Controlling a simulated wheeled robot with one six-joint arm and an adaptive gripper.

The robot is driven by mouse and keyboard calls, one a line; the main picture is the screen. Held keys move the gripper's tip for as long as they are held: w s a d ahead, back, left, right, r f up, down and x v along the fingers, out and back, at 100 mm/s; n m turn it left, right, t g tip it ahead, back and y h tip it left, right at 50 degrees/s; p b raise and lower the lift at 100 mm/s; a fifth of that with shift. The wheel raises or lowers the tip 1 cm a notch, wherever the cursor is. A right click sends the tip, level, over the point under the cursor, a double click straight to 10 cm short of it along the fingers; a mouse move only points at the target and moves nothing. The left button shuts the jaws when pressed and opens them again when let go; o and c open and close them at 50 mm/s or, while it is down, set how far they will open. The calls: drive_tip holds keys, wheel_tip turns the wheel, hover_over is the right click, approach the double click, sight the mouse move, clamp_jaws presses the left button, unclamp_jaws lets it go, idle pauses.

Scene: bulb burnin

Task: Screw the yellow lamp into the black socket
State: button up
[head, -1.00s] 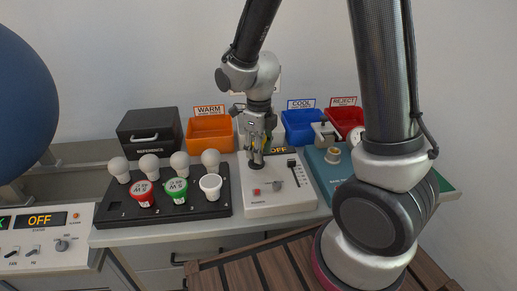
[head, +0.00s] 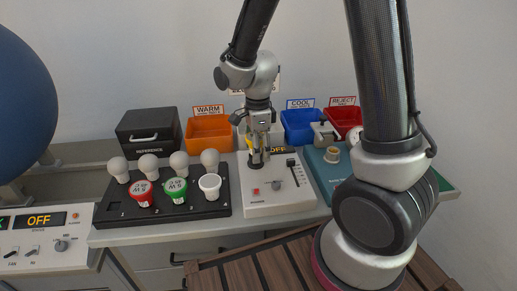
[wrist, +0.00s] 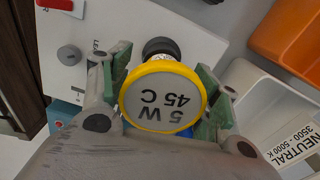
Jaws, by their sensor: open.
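The yellow lamp (wrist: 162,95) faces the wrist camera, its round face marked 5 W 45 C inside a yellow rim. My gripper (wrist: 160,100) is open, with one green-padded finger on each side of the lamp; whether either pad touches is unclear. The black socket (wrist: 160,46) shows just beyond the lamp's rim, with a bit of silver between them. How deep the lamp sits in it is hidden. In the head view, my gripper (head: 259,145) points down over the black socket (head: 257,161) on the white tester, and mostly covers the lamp.
The white tester (head: 285,205) has a red button and a slider. A black rack (head: 110,212) at left holds several lamps. Orange WARM (head: 208,136), blue COOL (head: 302,128) and red REJECT (head: 343,116) bins stand behind. A teal device (head: 325,175) stands right of the tester.

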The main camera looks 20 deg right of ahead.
drive_tip(key=n, duration=0.7)
drive_tip(key=shift+w+n, duration=0.3)
drive_tip(key=shift+w, duration=0.05)
drive_tip(key=n, duration=0.6)
drive_tip(key=shift+w, duration=0.3)
drive_tip(key=c, duration=1)
drive_tip(key=shift+o, duration=0.2)
